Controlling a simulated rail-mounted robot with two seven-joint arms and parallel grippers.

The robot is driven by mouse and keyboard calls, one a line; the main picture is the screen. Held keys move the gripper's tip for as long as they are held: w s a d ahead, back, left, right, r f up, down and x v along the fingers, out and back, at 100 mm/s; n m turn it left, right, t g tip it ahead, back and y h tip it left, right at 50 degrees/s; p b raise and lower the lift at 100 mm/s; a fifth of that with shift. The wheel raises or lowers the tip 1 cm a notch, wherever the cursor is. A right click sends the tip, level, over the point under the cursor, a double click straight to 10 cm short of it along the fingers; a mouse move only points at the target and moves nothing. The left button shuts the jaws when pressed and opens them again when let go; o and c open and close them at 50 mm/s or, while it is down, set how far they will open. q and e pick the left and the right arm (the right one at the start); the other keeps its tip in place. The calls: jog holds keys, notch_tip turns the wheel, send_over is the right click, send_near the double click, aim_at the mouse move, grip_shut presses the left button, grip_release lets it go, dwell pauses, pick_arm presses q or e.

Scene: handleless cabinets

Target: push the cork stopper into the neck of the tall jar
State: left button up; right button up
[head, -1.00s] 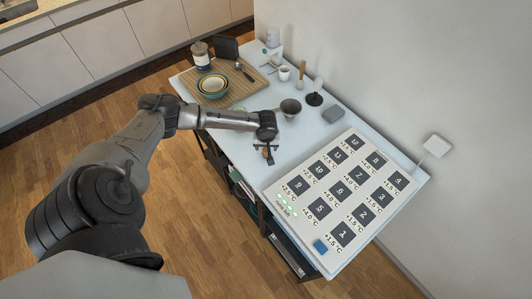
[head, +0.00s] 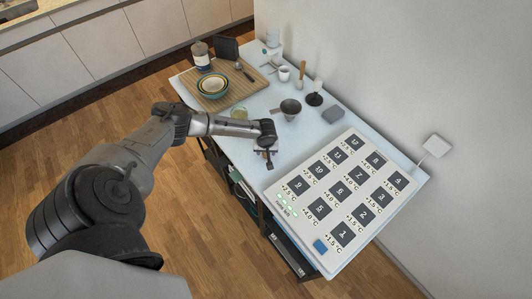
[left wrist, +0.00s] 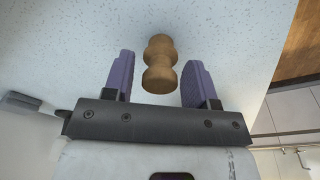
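The cork stopper (left wrist: 160,62), brown with a narrow waist, is on the pale speckled countertop in the left wrist view. My left gripper (left wrist: 161,78) is open, with one purple finger on each side of the stopper's near end and a gap on both sides. In the head view my left gripper (head: 269,156) is over the counter's front edge area and largely hides the stopper. My right gripper is not in view.
A large numbered panel (head: 340,190) covers the counter's right part. A wooden board (head: 238,92) with bowls (head: 213,84) is at the left, with a blue-white canister (head: 201,56) behind. A wall bounds the back.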

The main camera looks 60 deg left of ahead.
pick_arm(q)
jog(key=c, duration=0.8)
